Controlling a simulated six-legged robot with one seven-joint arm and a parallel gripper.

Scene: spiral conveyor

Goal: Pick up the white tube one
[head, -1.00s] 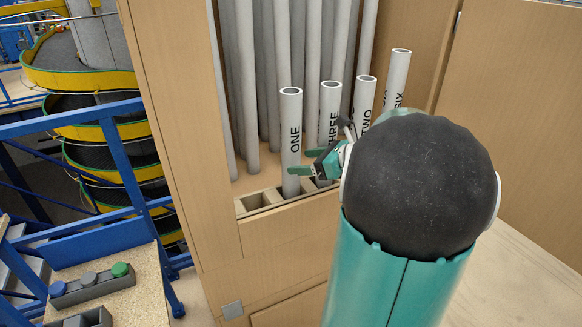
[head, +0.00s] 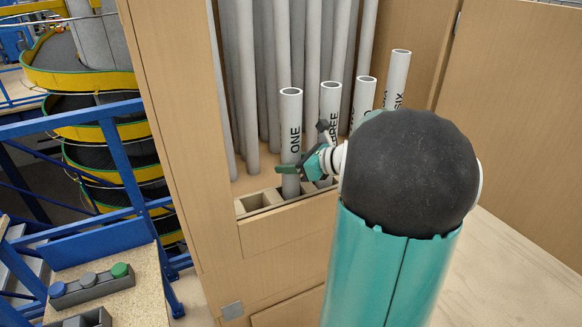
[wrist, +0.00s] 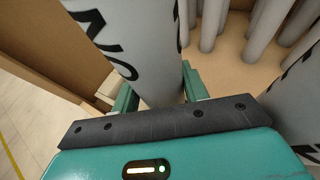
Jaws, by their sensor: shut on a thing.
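The white tube marked ONE (head: 290,122) stands upright in a slot of the wooden rack at the left end of the row of labelled tubes. My gripper (head: 290,169) is shut on its lower part. In the wrist view the tube (wrist: 150,60) fills the gap between the two green fingers (wrist: 158,90), with part of its black lettering showing. The tube's bottom end is hidden in the slot.
Tube THREE (head: 329,110) stands close to the right of it, with tube TWO (head: 365,92) and tube SIX (head: 398,80) beyond. Plain grey tubes stand behind.

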